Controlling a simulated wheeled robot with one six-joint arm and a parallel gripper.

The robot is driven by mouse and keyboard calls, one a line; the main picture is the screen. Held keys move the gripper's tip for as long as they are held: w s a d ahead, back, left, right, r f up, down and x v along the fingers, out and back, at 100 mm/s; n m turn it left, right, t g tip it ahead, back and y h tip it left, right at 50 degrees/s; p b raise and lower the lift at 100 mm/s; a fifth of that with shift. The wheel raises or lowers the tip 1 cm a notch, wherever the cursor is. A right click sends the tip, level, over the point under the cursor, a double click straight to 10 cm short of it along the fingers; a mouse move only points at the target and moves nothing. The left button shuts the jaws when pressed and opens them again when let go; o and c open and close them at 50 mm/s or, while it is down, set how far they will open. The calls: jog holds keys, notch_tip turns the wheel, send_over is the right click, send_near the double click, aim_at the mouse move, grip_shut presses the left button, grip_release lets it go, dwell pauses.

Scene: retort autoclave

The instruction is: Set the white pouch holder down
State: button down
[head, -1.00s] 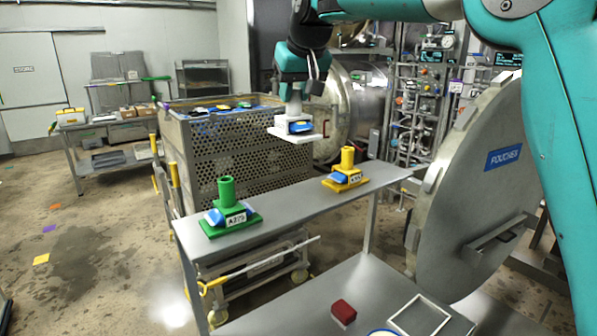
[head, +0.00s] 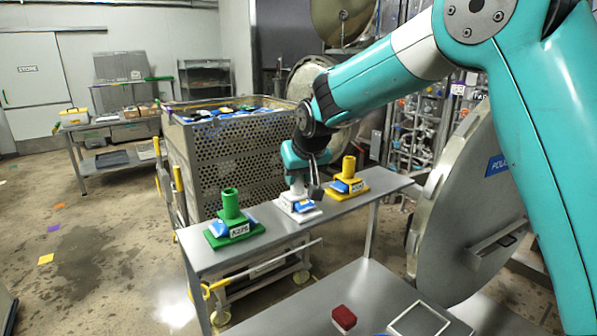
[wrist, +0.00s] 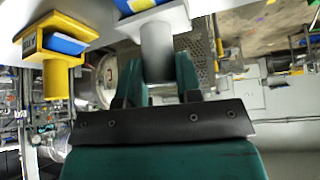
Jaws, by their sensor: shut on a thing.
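The white pouch holder (head: 300,213) has a flat base, an upright post and a blue pouch on it. It is at the grey shelf (head: 205,256), between the green holder (head: 232,229) and the yellow holder (head: 344,190). Its base looks level and at the shelf top; I cannot tell whether it touches. My gripper (head: 297,182) is above it, shut on its post. In the wrist view the white post (wrist: 156,50) stands between my gripper's teal fingers (wrist: 158,75), and the yellow holder (wrist: 58,55) is to the left.
A perforated metal basket (head: 235,155) full of pouches stands behind the shelf. A large round door (head: 470,215) stands at the right. A red block (head: 344,317) and a white frame (head: 420,322) lie on the lower surface.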

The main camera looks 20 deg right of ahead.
jog(key=c, duration=0.8)
grip_release()
jog(key=shift+f, duration=0.1)
jog(key=a+b+v, duration=0.1)
jog(key=b+v, duration=0.3)
jog(key=v, duration=0.8)
jog(key=s+a+f+n+g+y, duration=0.1)
jog(key=s+f, duration=0.3)
jog(key=s, duration=0.6)
jog(key=s+a+f+n+g+y, duration=0.1)
jog(key=s+f+n+g, duration=0.2)
jog(key=s, duration=0.8)
jog(key=s+a+f+n+g+y, duration=0.1)
jog(key=s+f, duration=0.4)
jog(key=s, duration=0.6)
jog(key=shift+a+f+n+g+y, duration=0.35)
jog(key=shift+a+n+g, duration=0.25)
jog(key=shift+g, duration=0.2)
